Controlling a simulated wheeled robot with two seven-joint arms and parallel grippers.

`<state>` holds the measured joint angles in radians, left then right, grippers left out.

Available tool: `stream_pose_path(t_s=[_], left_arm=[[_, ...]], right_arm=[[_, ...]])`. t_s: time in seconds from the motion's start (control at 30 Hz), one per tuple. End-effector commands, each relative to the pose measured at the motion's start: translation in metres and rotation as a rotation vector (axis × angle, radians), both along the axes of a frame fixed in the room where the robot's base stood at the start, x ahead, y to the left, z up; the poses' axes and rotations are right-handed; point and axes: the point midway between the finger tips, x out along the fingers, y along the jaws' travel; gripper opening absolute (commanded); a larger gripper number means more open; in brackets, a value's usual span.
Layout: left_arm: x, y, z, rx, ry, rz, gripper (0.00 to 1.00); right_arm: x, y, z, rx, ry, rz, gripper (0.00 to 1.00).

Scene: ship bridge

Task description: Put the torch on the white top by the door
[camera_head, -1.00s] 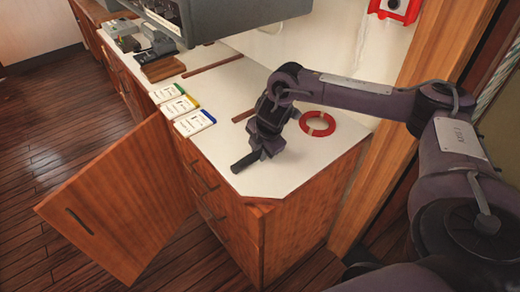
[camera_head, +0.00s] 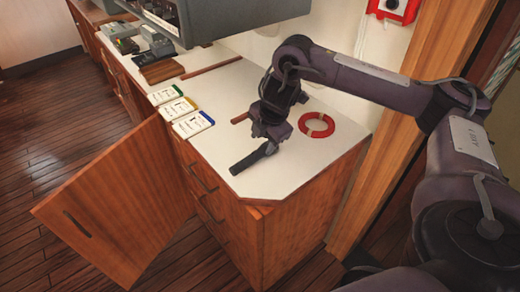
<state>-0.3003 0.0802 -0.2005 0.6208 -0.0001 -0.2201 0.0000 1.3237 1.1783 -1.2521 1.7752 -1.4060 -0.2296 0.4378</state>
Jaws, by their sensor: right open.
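The torch (camera_head: 251,159) is a dark, slim cylinder with a wider end. It lies on the white top (camera_head: 285,178) near the front corner. My right gripper (camera_head: 268,140) is open, just above and behind the torch's wider end; it looks apart from the torch, though the fingertips are small and partly hidden. My left gripper is not in view.
A red ring (camera_head: 317,125) lies right of the gripper. Several labelled cards (camera_head: 193,124) line the top's left edge. A cabinet door (camera_head: 115,205) stands open below. A grey console (camera_head: 225,20) overhangs the back. The front corner around the torch is clear.

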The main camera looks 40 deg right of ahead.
Motion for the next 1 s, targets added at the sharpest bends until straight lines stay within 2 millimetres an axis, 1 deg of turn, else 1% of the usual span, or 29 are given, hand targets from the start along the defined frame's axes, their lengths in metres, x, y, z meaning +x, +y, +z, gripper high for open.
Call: stream_pose_path(t_s=[0.03,0.1,0.17,0.2,0.3,0.4,0.93,1.0], left_arm=[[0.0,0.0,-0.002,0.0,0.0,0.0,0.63],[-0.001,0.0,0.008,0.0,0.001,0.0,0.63],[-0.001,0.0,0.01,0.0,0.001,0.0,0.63],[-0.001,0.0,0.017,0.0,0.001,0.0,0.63],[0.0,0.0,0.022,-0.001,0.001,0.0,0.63],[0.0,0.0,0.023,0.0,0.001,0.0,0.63],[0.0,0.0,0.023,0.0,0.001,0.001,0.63],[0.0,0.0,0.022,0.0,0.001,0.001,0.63]], right_arm=[[-0.003,0.0,0.01,0.0,-0.005,0.0,0.47],[-0.007,-0.001,0.027,-0.001,-0.003,0.001,0.47],[-0.01,-0.001,0.036,-0.002,-0.003,-0.001,0.47],[-0.011,-0.001,0.043,-0.002,-0.003,-0.001,0.47],[-0.015,-0.001,0.05,-0.001,-0.001,0.0,0.47],[-0.016,-0.001,0.053,-0.001,0.0,-0.001,0.47],[-0.017,0.0,0.051,0.0,0.0,0.0,0.47],[-0.015,0.004,0.049,0.001,-0.004,0.01,0.47]])
